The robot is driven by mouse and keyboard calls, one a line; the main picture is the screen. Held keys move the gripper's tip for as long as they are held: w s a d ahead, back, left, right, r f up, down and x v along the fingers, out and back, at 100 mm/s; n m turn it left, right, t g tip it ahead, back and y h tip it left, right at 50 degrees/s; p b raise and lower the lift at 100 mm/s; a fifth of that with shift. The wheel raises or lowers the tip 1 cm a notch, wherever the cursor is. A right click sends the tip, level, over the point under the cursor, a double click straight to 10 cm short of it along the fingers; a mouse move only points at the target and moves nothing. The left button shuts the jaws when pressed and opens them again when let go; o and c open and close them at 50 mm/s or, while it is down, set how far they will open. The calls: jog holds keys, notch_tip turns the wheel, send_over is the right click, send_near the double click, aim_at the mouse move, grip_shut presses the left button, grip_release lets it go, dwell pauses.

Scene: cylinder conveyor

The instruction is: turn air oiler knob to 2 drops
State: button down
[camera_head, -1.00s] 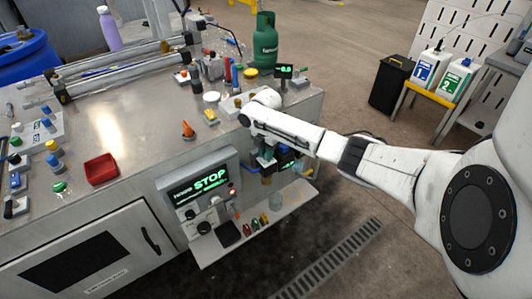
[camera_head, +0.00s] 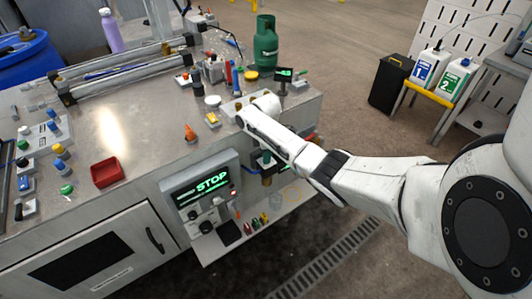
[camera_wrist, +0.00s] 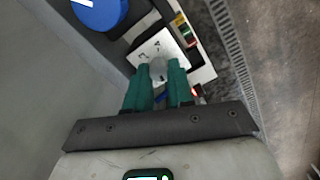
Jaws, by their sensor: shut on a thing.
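In the wrist view, my gripper (camera_wrist: 158,68) has its two teal fingers shut on a small pale grey knob (camera_wrist: 158,73), which I take to be the air oiler knob. A white plate (camera_wrist: 150,44) with small dark marks lies beyond the fingertips; I cannot read a drop setting on it. In the head view my gripper (camera_head: 263,160) points down at the front right edge of the steel bench, and my arm hides most of the unit there. The knob itself is not clear in that view.
A control panel reading STOP (camera_head: 212,183) is on the bench front, left of my gripper. A shelf (camera_head: 215,250) with small coloured items is below. A blue round part (camera_wrist: 98,12) lies close by in the wrist view. A green gas bottle (camera_head: 265,45) stands at the back.

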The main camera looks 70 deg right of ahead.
jog(key=m, duration=0.4)
jog(key=shift+m+p, duration=0.3)
jog(key=shift+p, duration=0.1)
jog(key=m, duration=0.3)
jog(key=shift+w+m, duration=0.1)
jog(key=shift+m, duration=0.2)
jog(key=m, duration=0.3)
jog(key=shift+m, duration=0.3)
jog(key=shift+d+m, duration=0.15)
jog(key=shift+m, duration=1.75)
jog(key=c, duration=1)
grip_release()
notch_tip(320, 180, up, 11)
jog(key=shift+f, duration=0.1)
